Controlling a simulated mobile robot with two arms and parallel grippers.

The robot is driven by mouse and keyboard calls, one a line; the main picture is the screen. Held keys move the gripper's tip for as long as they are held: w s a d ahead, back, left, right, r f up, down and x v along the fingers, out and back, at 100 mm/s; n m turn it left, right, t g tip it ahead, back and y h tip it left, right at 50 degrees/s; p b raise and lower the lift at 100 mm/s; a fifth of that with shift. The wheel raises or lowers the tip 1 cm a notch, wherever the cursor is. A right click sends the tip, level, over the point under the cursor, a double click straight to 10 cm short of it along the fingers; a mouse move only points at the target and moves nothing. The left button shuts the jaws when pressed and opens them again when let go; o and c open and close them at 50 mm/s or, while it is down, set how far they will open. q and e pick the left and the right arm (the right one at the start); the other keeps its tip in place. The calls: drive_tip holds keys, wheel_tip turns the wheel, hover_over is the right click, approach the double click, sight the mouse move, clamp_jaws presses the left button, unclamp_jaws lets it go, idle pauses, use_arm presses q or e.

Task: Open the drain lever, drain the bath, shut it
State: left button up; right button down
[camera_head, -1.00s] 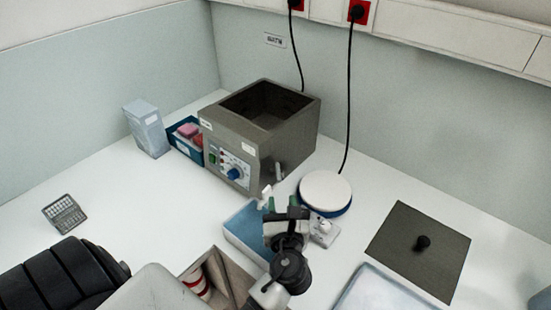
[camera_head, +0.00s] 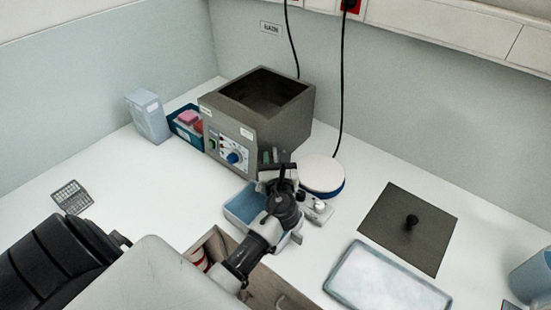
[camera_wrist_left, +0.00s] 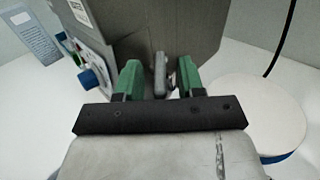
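The bath (camera_head: 270,112) is a grey, open-topped square tank with a control panel and blue knob on its front. The drain lever (camera_wrist_left: 160,72) shows in the left wrist view as a small grey upright handle low on the bath's side. My left gripper (camera_wrist_left: 160,78) has its green fingers apart, one on each side of the lever, with a small gap to each. In the head view the left gripper (camera_head: 275,158) is at the bath's lower front corner and hides the lever. A blue tray (camera_head: 241,205) lies below, partly behind my left arm. My right gripper is out of view.
A round white-topped disc (camera_head: 321,174) stands close to the right of the gripper. A dark lid (camera_head: 385,222) with a knob and a pale tray (camera_head: 380,283) lie at right. An open drawer (camera_head: 215,245) is below.

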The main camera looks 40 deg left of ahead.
use_arm(q)
drive_tip(key=c, duration=0.3)
clamp_jaws()
drive_tip(key=shift+d, duration=0.1)
drive_tip(key=n+g+y, duration=0.1)
drive_tip(key=g, duration=0.1)
drive_tip(key=w+n+g+y+b, duration=0.1)
drive_tip(key=n+y, duration=0.1)
drive_tip(key=d+n+g+y+b, duration=0.1)
drive_tip(key=g, duration=0.1)
drive_tip(key=shift+w+n+g, duration=0.15)
drive_tip(key=shift+n+g, duration=0.15)
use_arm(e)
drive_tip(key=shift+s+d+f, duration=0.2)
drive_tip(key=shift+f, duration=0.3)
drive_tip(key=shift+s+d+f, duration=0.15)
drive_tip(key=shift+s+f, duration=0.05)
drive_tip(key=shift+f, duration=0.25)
use_arm(q)
drive_tip(key=shift+o, duration=1.5)
unclamp_jaws()
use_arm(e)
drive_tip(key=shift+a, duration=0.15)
